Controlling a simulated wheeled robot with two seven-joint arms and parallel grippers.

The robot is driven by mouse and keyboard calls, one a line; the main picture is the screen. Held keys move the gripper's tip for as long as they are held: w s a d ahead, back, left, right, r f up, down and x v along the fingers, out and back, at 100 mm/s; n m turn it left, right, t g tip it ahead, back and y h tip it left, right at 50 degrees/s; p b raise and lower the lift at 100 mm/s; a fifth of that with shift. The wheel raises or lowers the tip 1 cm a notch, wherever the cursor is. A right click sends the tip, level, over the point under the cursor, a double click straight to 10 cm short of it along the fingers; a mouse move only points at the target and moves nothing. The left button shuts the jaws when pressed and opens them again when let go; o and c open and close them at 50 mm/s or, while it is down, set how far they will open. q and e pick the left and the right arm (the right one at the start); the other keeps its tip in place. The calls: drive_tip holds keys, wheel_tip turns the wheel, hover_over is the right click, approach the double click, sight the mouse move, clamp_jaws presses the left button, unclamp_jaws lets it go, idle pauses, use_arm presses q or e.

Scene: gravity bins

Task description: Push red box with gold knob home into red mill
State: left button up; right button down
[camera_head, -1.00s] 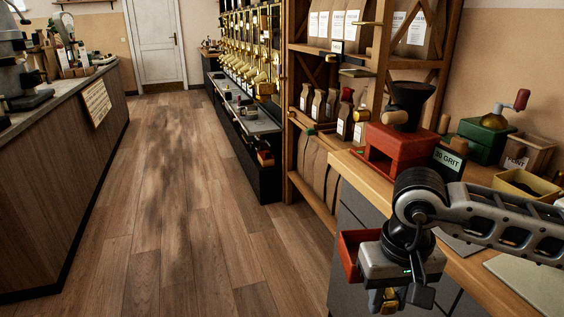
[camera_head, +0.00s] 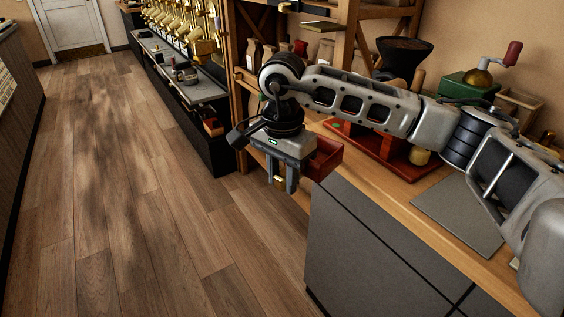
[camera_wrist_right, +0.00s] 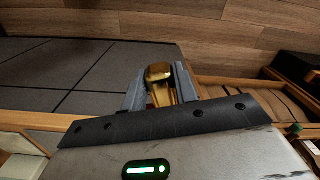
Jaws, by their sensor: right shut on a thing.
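My right gripper (camera_head: 282,178) points down and is shut on the gold knob (camera_wrist_right: 159,72) of the red box. The wrist view shows the knob between both fingers. The red box (camera_head: 324,158), an open-topped drawer, is held out at the counter's edge, partly behind my gripper. The red mill (camera_head: 398,165) stands on the wooden counter behind my right arm, with its dark hopper (camera_head: 404,56) above. My arm hides much of the mill, and its drawer opening cannot be made out. The box is outside the mill. My left gripper is out of view.
A green mill (camera_head: 468,84) with a red-knobbed crank stands at the back right of the counter (camera_head: 358,189). A grey mat (camera_head: 457,213) lies at the front. Shelves of bags and bottles stand behind my gripper. The wood floor (camera_head: 150,210) at left is clear.

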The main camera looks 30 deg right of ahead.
drive_tip(key=m, duration=0.1)
drive_tip(key=w+d+r+m, duration=0.1)
drive_tip(key=m, duration=0.1)
drive_tip(key=shift+w+m, duration=0.25)
drive_tip(key=shift+m, duration=0.05)
drive_tip(key=shift+f, duration=0.1)
drive_tip(key=shift+w+d+b, duration=0.15)
drive_tip(key=shift+d+b, duration=0.05)
drive_tip(key=shift+d, duration=1.25)
drive_tip(key=shift+w+d+b, duration=0.1)
drive_tip(key=shift+d+b, duration=0.05)
drive_tip(key=shift+d, duration=1.25)
drive_tip(key=shift+w+d, duration=0.1)
drive_tip(key=shift+d, duration=0.75)
drive_tip(key=shift+a, duration=0.35)
idle(0.5)
drive_tip(key=shift+d+p, duration=0.3)
idle(1.0)
drive_tip(key=shift+a, duration=0.3)
idle(1.2)
